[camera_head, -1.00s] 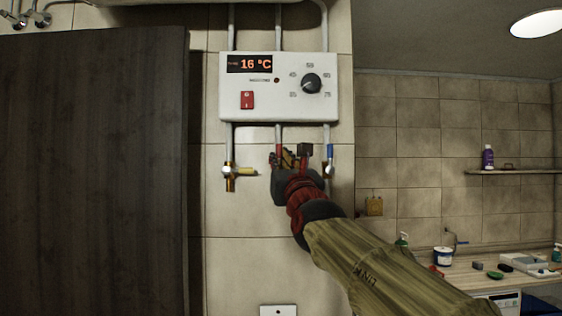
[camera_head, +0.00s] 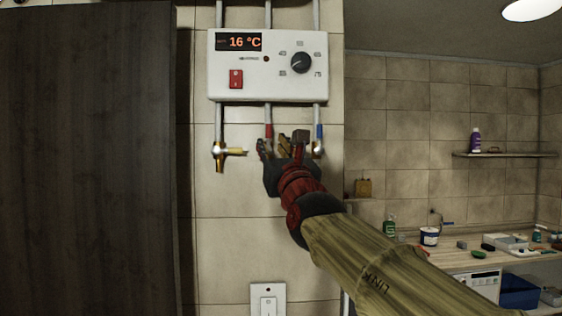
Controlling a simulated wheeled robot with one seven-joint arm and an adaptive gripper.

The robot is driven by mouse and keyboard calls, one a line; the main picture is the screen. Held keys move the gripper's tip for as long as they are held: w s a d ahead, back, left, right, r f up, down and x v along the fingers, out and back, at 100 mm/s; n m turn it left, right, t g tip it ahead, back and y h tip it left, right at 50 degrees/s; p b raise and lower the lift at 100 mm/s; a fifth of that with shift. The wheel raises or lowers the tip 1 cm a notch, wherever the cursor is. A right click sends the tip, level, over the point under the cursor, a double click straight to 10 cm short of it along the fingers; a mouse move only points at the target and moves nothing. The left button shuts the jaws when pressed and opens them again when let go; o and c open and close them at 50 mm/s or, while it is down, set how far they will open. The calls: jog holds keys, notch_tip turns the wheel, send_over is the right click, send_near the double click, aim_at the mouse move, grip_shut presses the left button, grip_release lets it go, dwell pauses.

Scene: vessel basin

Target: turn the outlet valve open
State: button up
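A white water heater (camera_head: 225,88) hangs on the tiled wall, with three pipes below it. The left pipe ends in a brass valve with a yellow lever (camera_head: 236,151) lying sideways to the right. The middle pipe has a red band (camera_head: 268,131). The right pipe has a blue band (camera_head: 319,131) and a metal fitting (camera_head: 319,150) beneath. My gripper (camera_head: 283,145) is below the heater, in front of the middle and right pipes, with its fingers apart. A brass-coloured part shows between the fingers; whether they touch it is unclear. My gripper hides much of the middle pipe's lower end.
A dark cabinet (camera_head: 85,160) stands close on the left. A white wall switch (camera_head: 268,300) is below the pipes. A counter (camera_head: 450,257) with bottles and small items is at the right, under a shelf (camera_head: 505,154).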

jog(key=v, duration=0.8)
